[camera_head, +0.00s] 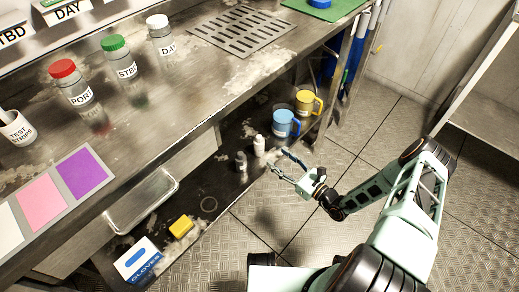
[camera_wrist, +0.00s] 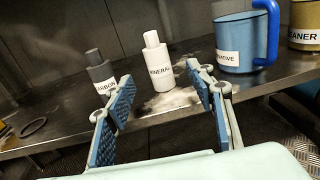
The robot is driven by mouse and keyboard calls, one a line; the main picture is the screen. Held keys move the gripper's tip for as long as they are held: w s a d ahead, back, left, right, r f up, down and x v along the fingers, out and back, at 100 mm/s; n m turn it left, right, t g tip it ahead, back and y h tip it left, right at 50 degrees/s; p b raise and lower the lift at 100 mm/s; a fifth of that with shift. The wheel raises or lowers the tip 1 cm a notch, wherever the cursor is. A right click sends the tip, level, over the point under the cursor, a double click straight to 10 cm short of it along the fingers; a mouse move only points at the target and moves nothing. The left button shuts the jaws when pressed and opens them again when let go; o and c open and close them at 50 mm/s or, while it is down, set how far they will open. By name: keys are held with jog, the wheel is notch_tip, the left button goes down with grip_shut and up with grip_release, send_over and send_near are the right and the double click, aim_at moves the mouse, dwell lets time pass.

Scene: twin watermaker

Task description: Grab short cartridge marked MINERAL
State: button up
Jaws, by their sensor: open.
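The short white cartridge marked MINERAL (camera_wrist: 158,72) stands upright on the lower metal shelf in the wrist view. It also shows as a small white bottle in the head view (camera_head: 259,146). My gripper (camera_wrist: 160,105) is open, with blue-padded fingers spread to either side in the wrist view. The cartridge appears between and beyond the fingertips, and nothing is held. In the head view my gripper (camera_head: 280,163) is just off the shelf's front edge, to the right of the cartridge and lower in the picture.
A dark grey cartridge (camera_wrist: 100,72), its label partly covered by a finger, stands left of MINERAL. A blue mug (camera_wrist: 236,45) and a yellow mug (camera_wrist: 304,22) stand to the right. The upper counter (camera_head: 190,104) overhangs the shelf. A yellow block (camera_head: 181,226) and glove box (camera_head: 137,260) lie further left.

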aim_at(263, 146)
jog(key=b+x, duration=0.1)
jog(key=x, duration=0.4)
jog(key=b+x, duration=0.1)
jog(key=x, duration=0.4)
jog(key=shift+a+r, duration=0.2)
jog(key=shift+a, duration=0.25)
grip_shut()
jog(key=shift+r, duration=0.15)
